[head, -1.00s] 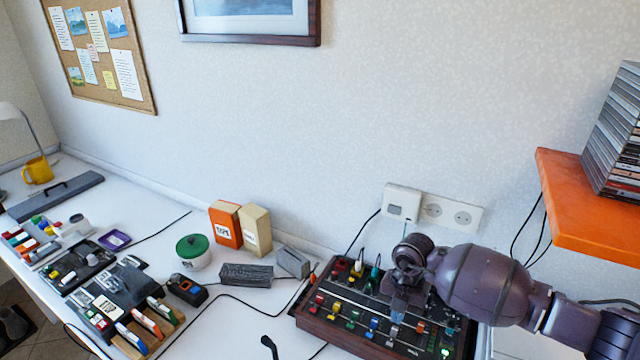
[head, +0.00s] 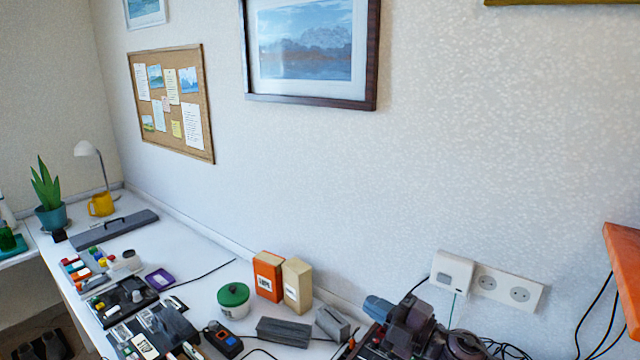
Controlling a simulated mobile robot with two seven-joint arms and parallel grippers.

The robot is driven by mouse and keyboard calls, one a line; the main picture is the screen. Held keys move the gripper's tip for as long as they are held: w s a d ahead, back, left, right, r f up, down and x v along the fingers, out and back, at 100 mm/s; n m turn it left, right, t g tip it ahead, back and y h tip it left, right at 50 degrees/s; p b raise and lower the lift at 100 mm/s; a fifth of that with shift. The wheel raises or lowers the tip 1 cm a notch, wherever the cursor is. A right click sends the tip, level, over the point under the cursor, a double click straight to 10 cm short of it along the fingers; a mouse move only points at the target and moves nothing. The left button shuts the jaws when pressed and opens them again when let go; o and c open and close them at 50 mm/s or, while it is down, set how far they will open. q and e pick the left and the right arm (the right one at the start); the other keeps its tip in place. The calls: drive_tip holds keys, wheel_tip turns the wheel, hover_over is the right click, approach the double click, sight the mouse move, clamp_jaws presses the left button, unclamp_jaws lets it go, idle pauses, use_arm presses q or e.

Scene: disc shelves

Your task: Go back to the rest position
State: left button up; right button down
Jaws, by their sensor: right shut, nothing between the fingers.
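My right gripper (head: 379,308) shows at the bottom of the head view, right of centre. It is shut and empty, with its grey-blue fingers pointing left. It is over the far edge of the mixing console (head: 372,352), which is mostly cut off by the frame's lower edge and covered by my right arm. I cannot tell the gap between them. My left gripper is not in view.
Orange box (head: 268,278) and cream box (head: 297,285) stand by the wall, left of the gripper. A green-lidded pot (head: 233,297) and a grey block (head: 283,332) are nearby. An orange shelf (head: 624,262) juts in at right. Wall sockets (head: 505,287) are behind.

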drive_tip(key=s+d+f+m+t+h, duration=0.5)
drive_tip(key=d+f+m+h, duration=0.55)
drive_tip(key=m, duration=0.55)
drive_tip(key=s+d+f+m+g+h, duration=0.2)
drive_tip(key=s+d+f+m, duration=0.1)
drive_tip(key=s+f, duration=0.4)
drive_tip(key=s+d+f+m+g+h, duration=0.3)
drive_tip(key=s+f+m, duration=0.2)
drive_tip(key=s, duration=0.8)
wheel_tip(320, 180, down, 3)
drive_tip(key=shift+d+r, duration=0.15)
drive_tip(key=shift+d, duration=0.25)
